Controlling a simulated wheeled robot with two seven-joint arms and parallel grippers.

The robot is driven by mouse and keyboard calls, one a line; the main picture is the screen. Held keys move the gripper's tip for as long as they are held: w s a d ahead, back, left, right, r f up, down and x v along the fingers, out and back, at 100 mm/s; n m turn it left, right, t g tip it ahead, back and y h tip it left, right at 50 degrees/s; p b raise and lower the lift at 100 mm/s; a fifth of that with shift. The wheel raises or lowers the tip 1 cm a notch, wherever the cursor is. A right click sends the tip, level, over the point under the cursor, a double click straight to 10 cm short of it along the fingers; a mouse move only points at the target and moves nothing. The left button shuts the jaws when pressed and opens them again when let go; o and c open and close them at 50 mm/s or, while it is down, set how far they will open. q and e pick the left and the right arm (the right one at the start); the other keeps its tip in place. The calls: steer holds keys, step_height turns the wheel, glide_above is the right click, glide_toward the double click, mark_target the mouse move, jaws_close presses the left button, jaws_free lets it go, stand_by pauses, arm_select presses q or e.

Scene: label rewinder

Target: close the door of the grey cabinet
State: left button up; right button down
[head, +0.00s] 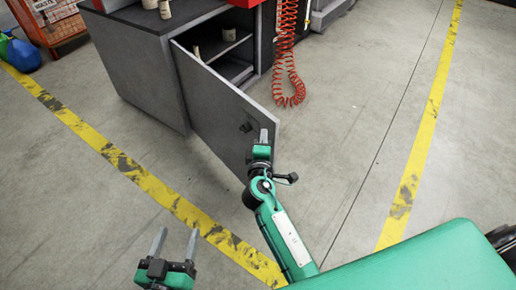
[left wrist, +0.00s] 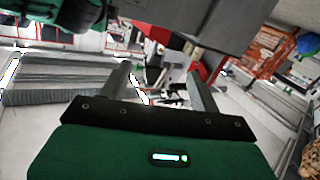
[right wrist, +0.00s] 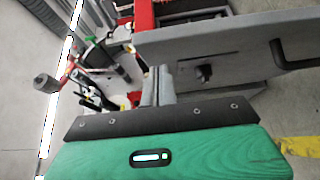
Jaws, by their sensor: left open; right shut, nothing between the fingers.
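The grey cabinet (head: 135,75) stands at the upper left of the head view. Its door (head: 215,105) is swung wide open toward me and shows the shelf inside. A dark latch or handle (head: 246,127) sits near the door's free edge. My right gripper (head: 263,137) is shut and empty, at the free edge of the door; I cannot tell whether it touches. In the right wrist view the door (right wrist: 235,45) crosses above and right of the fingers (right wrist: 158,85). My left gripper (head: 175,243) is open and empty, low in the head view, apart from the door.
A red coiled hose (head: 290,80) hangs to the right of the cabinet. Cups (head: 165,9) stand on the cabinet top. An orange crate (head: 52,20) and a blue and green container (head: 20,53) are at the far left. The floor right of the door is clear between yellow lines.

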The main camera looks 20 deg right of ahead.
steer(key=shift+w+d, duration=0.2)
steer(key=shift+d, duration=0.3)
steer(key=shift+w+d, duration=0.15)
steer(key=shift+d, duration=0.35)
